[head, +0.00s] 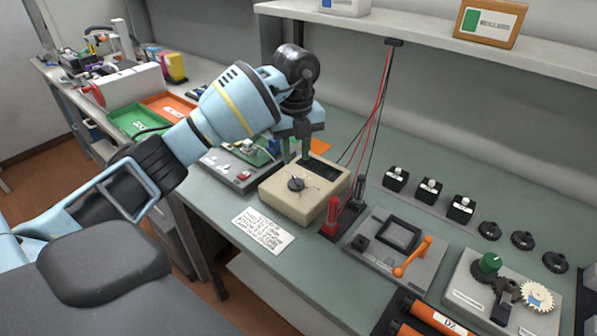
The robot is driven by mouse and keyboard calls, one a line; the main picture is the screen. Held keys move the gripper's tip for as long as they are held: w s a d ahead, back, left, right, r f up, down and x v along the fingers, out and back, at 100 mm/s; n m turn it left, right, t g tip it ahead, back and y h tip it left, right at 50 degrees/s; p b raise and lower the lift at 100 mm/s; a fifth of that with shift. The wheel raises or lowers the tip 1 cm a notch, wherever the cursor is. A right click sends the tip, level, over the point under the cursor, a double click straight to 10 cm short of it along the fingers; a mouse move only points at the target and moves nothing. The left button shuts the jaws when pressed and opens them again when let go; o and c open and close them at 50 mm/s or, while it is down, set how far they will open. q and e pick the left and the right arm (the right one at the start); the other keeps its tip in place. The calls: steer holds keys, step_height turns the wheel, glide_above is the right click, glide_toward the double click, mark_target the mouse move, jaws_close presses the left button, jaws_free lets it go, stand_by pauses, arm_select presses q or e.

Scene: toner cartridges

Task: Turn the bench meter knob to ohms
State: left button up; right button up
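The bench meter (322,208) is a beige box on the green-grey bench top, with a dark display at its back. Its dark round knob (296,183) sits on the top face, with small markings around it too fine to read. My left gripper (296,156) is above the back left part of the meter, pointing down. Its two fingers are apart with nothing between them, behind the knob in the picture. I cannot tell whether the fingertips touch the meter. My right gripper is not in view.
A printed card (263,234) lies in front of the meter. Red and black probes (343,214) with hanging leads stand close to its right. A grey fixture with an orange handle (413,257) is farther right. A board on a grey base (240,165) is to the left.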

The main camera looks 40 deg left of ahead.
mark_target(297, 180)
arm_select(q)
step_height(297, 180, down, 7)
steer(key=shift+r, duration=0.1)
stand_by(0.3)
jaws_close()
